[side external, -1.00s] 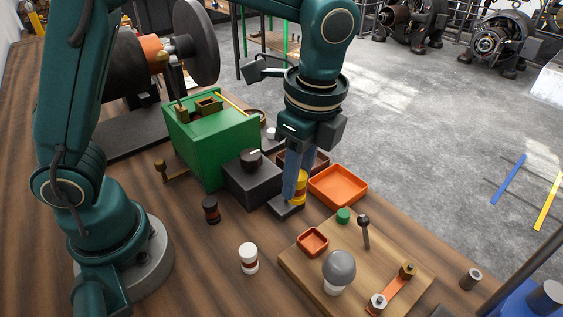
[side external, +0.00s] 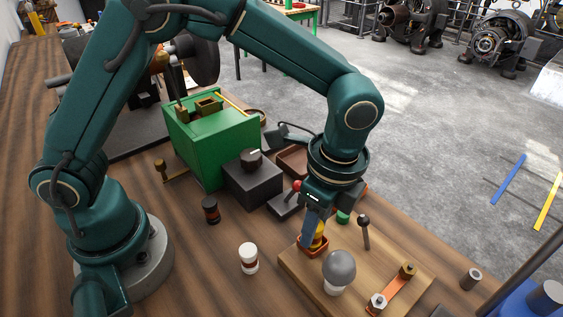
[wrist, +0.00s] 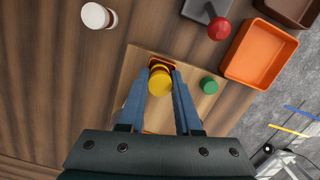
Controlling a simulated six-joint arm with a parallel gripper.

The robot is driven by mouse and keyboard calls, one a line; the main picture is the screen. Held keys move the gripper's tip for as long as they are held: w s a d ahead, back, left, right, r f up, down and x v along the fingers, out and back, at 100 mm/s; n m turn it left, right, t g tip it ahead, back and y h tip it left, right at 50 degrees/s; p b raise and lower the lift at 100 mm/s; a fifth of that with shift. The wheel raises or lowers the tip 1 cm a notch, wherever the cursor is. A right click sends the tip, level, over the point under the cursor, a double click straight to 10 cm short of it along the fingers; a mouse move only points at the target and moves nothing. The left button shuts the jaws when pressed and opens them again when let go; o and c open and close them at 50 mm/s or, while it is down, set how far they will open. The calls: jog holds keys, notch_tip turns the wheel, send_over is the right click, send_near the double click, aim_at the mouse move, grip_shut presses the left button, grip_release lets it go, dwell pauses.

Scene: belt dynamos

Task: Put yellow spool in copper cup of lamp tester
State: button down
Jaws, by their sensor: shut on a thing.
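The yellow spool (side external: 319,238) is between the fingers of my gripper (side external: 313,240), which is shut on it. It also shows from above in the wrist view (wrist: 160,83). The small orange copper cup (side external: 322,252) sits on the wooden board of the lamp tester (side external: 290,260). The spool is over or within the cup's opening; I cannot tell whether it touches the bottom. In the wrist view the cup's rim (wrist: 163,61) shows around the far side of the spool. My fingers hide part of the cup.
A grey bulb (side external: 339,267) stands right beside the cup. A black-knobbed lever (side external: 365,225) and a green cap (wrist: 209,85) are on the board. A red-knobbed lever (wrist: 219,28), an orange tray (wrist: 260,55) and a white spool (side external: 249,258) stand nearby.

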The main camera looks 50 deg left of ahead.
jog(key=shift+f, duration=0.15)
jog(key=c, duration=0.6)
grip_release()
notch_tip(320, 180, up, 11)
jog(key=d, duration=0.1)
jog(key=s+a+r+n+t+h, duration=0.1)
jog(key=s+a+r+n+t, duration=0.1)
jog(key=a+r+n, duration=0.45)
jog(key=s+a+f+n+t, duration=0.4)
jog(key=s+a+f+n, duration=0.2)
jog(key=s+a+n, duration=0.1)
jog(key=shift+a+n, duration=0.25)
jog(key=shift+n, duration=0.6)
jog(key=shift+s, duration=0.1)
